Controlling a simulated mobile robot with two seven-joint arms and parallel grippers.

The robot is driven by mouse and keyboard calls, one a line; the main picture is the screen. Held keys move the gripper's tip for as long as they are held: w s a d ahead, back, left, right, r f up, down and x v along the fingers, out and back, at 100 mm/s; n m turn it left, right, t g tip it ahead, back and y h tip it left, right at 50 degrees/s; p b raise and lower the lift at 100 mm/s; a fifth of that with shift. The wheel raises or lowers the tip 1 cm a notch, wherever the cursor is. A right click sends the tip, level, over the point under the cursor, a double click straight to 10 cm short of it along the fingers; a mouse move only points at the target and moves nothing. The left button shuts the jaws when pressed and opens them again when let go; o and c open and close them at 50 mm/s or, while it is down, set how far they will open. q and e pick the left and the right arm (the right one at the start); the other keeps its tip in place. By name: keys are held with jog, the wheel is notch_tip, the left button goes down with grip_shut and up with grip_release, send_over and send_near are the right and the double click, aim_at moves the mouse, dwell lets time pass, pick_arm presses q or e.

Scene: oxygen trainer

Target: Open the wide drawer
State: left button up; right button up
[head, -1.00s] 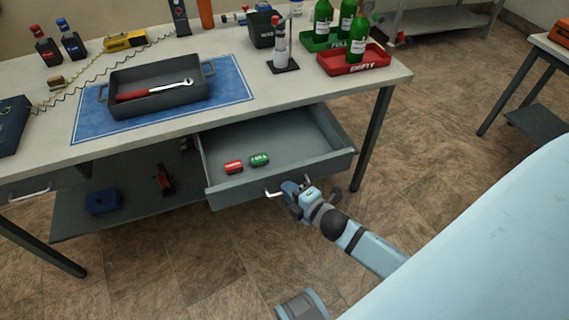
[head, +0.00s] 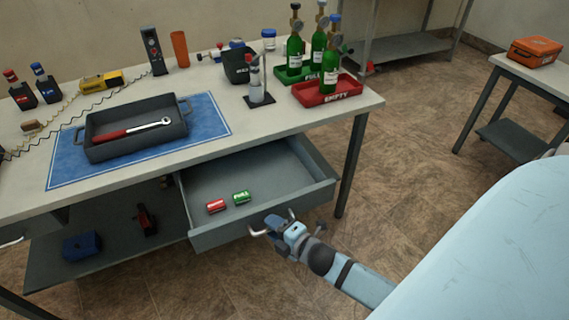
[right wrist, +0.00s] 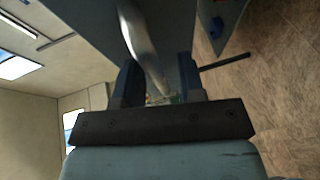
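The wide drawer (head: 215,238) under the workbench is pulled out, with its inside showing. A red can (head: 216,206) and a green can (head: 242,197) lie in it. Its pale bar handle (head: 256,232) is on the front; the right part is hidden by my right gripper (head: 279,223). In the right wrist view the handle bar (right wrist: 145,45) runs between the two fingers of my right gripper (right wrist: 157,82). The fingers stand apart with gaps beside the bar, so the gripper looks open around it. My left gripper is not in view.
The workbench (head: 225,135) carries a grey tray (head: 95,150) with a wrench and a red tray (head: 345,93) with a green bottle. A lower shelf (head: 110,250) is left of the drawer. A pale blue surface (head: 490,240) fills the right foreground. Floor is clear between.

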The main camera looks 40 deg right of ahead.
jog(key=shift+s, duration=0.1)
pick_arm(q)
jog(key=shift+p, duration=0.4)
pick_arm(e)
jog(key=v, duration=1.3)
jog(key=shift+s, duration=0.3)
jog(key=shift+r, duration=0.15)
